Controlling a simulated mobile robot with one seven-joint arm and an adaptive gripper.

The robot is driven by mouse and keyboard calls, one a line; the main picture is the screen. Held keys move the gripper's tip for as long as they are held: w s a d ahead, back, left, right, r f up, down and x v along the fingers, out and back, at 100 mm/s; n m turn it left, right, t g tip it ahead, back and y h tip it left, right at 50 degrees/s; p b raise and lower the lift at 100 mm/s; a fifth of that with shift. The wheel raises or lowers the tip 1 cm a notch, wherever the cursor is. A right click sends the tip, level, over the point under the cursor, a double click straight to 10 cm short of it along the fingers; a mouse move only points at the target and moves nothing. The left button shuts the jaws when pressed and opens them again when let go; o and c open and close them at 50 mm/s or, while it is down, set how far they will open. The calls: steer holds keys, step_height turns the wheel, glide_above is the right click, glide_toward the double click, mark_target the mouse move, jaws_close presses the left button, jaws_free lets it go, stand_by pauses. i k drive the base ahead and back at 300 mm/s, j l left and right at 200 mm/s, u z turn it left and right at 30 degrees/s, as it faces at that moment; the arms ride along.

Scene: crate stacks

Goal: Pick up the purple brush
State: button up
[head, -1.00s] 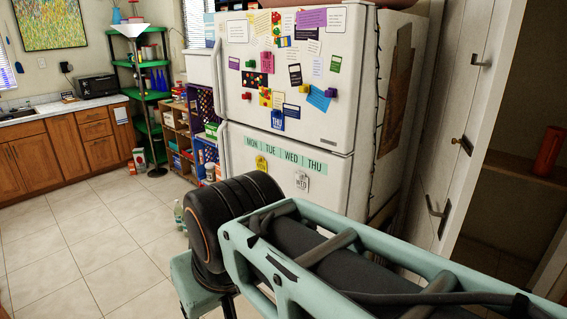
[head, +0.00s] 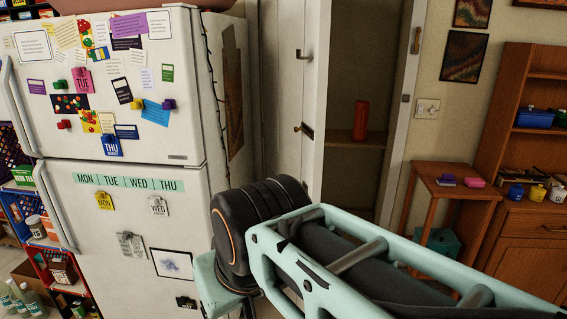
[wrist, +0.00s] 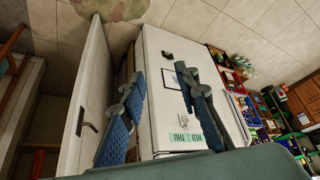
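No purple brush can be made out for certain. A small purple item (head: 446,180) lies on the small wooden side table (head: 440,168) at the right of the head view, beside a pink item (head: 475,182). It is too small to tell whether it is a brush. My gripper (wrist: 160,105) shows in the wrist view with its two fingers well apart and nothing between them. In the head view my arm covers the lower middle, and the gripper's fingers do not show.
A white fridge (head: 110,235) covered in notes and magnets stands at left. An open white cupboard (head: 300,110) holds a red cylinder (head: 361,118) on a shelf. A wooden hutch (head: 530,215) with small pots stands at far right. Tiled floor shows in the wrist view (wrist: 270,30).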

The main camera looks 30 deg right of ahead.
mark_target(445, 180)
steer(key=z, duration=2.25)
steer(key=i+u, duration=0.25)
steer(key=u, duration=0.25)
steer(key=i+l+u, duration=0.25)
steer(key=u, duration=0.2)
steer(key=i+l+u, duration=0.15)
steer(key=i+l, duration=0.2)
steer(key=i+l+u, duration=0.1)
steer(key=i+l, duration=0.25)
steer(key=l, duration=0.2)
steer(key=i+l+u, duration=0.15)
steer(key=i+l, duration=0.2)
steer(key=i+l+u, duration=0.1)
steer(key=l, duration=0.4)
steer(key=i+l+u, duration=0.1)
steer(key=l, duration=0.4)
steer(key=l+u, duration=0.1)
steer(key=l, duration=0.4)
steer(key=i, duration=0.05)
